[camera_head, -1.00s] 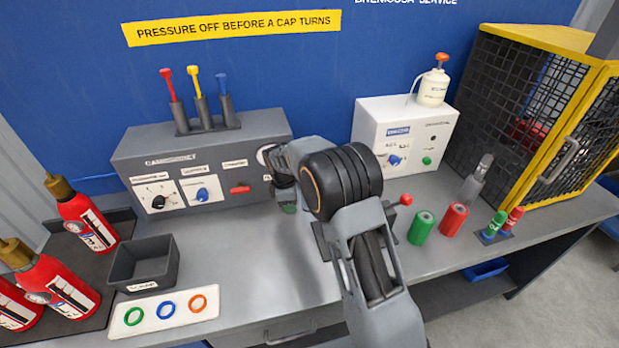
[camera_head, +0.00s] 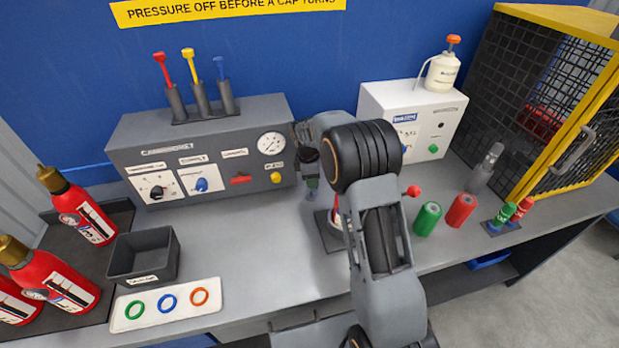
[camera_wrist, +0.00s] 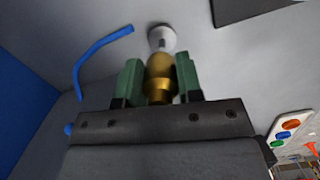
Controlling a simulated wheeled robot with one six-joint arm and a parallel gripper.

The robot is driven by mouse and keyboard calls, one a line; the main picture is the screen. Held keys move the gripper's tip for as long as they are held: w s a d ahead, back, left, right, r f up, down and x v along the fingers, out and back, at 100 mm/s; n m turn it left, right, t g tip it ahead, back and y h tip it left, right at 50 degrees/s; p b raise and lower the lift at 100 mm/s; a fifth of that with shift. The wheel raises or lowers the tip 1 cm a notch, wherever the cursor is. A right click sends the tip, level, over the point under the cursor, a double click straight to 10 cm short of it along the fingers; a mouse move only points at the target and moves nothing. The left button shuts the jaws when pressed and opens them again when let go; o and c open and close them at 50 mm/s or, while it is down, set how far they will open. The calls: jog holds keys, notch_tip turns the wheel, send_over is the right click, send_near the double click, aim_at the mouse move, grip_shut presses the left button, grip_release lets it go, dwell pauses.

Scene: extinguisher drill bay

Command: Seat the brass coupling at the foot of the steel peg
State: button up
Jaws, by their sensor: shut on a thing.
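In the wrist view the brass coupling (camera_wrist: 159,77) sits between the two green fingers of my gripper (camera_wrist: 159,84), which is shut on it. Just beyond the coupling is a pale round foot with a short grey steel peg (camera_wrist: 162,43), in line with the coupling. I cannot tell whether the coupling is around the peg or only in front of it. The coupling and peg cannot be made out there; my arm hides part of that area.
The grey control panel (camera_head: 205,150) stands behind my gripper. A dark plate (camera_head: 329,238) lies partly behind my arm. Green (camera_head: 427,219) and red (camera_head: 461,210) cylinders stand to the right. A black bin (camera_head: 145,257) and ring tray (camera_head: 190,312) are left. Bench between is clear.

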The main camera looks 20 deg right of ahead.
aim_at(313, 195)
jog(key=shift+a+f+b, duration=0.1)
jog(key=shift+f+b, duration=1.6)
jog(key=shift+f, duration=0.95)
jog(key=o, duration=1.1)
jog(key=shift+c, duration=0.2)
jog(key=r, duration=0.4)
jog(key=a+r, duration=0.1)
jog(key=r, duration=0.8)
jog(key=shift+w+a+r+b, duration=0.15)
jog(key=shift+a+r+b, duration=0.15)
jog(key=shift+r, duration=0.05)
